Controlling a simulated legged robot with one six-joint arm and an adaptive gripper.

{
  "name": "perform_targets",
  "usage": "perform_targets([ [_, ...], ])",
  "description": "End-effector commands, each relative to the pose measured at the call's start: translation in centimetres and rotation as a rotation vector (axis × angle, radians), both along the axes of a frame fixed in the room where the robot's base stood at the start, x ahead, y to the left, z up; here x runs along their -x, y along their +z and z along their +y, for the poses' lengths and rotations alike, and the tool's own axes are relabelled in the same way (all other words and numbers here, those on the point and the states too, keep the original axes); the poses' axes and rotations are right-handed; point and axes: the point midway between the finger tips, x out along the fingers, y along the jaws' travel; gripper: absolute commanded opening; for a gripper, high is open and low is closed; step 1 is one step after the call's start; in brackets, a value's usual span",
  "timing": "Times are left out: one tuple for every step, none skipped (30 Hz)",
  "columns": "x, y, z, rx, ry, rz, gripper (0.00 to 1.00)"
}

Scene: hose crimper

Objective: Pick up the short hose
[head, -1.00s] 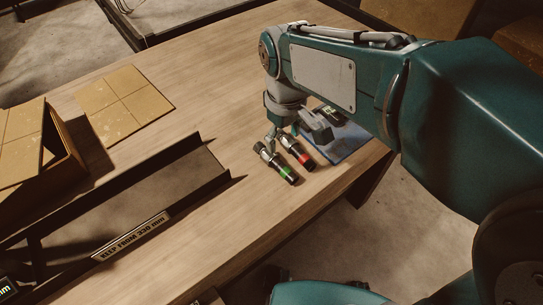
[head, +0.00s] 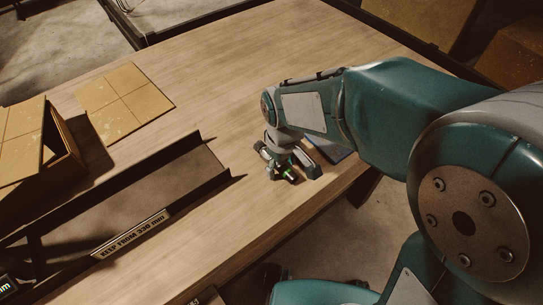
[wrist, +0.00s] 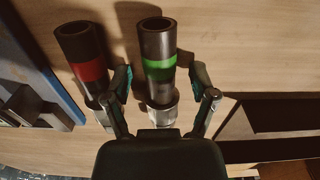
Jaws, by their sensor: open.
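I cannot tell for sure which is shorter. My gripper (wrist: 161,77) is open, one finger on each side of the green-banded hose, with its left finger between the two hoses. In the head view my gripper (head: 291,166) is down at the hoses and hides most of the red-banded one.
A dark tray (head: 150,190) labelled "KEEP FROM" is to the left. A cardboard box (head: 35,145) and sheet (head: 124,101) lie farther left. The far table is clear.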

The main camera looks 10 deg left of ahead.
Motion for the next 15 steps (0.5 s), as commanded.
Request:
perform_targets([
  [0.01,0.02,0.01,0.0,0.0,0.0,0.74],
  [0.01,0.02,0.01,0.0,0.0,0.0,0.74],
  [0.01,0.03,0.01,0.0,0.0,0.0,0.7],
  [0.0,0.04,0.0,0.0,0.0,0.0,0.56],
  [0.0,0.04,0.0,0.0,0.0,0.0,0.43],
  [0.0,0.04,0.0,0.0,0.0,0.0,0.25],
  [0.0,0.05,0.0,0.0,0.0,0.0,0.12],
  [0.01,0.05,-0.01,0.0,0.0,0.0,0.0],
  [0.01,0.05,-0.01,0.0,0.0,0.0,0.0],
  [0.01,0.04,-0.01,0.0,0.0,0.0,0.0],
  [0.01,0.04,-0.01,0.0,0.0,0.0,0.0],
  [0.01,0.03,0.0,0.001,0.0,0.001,0.0],
  [-0.01,0.05,0.01,0.0,0.0,0.0,0.0],
  [0.0,0.03,0.02,0.0,0.0,0.0,0.0],
  [0.0,0.02,0.03,0.001,0.0,0.001,0.0],
])
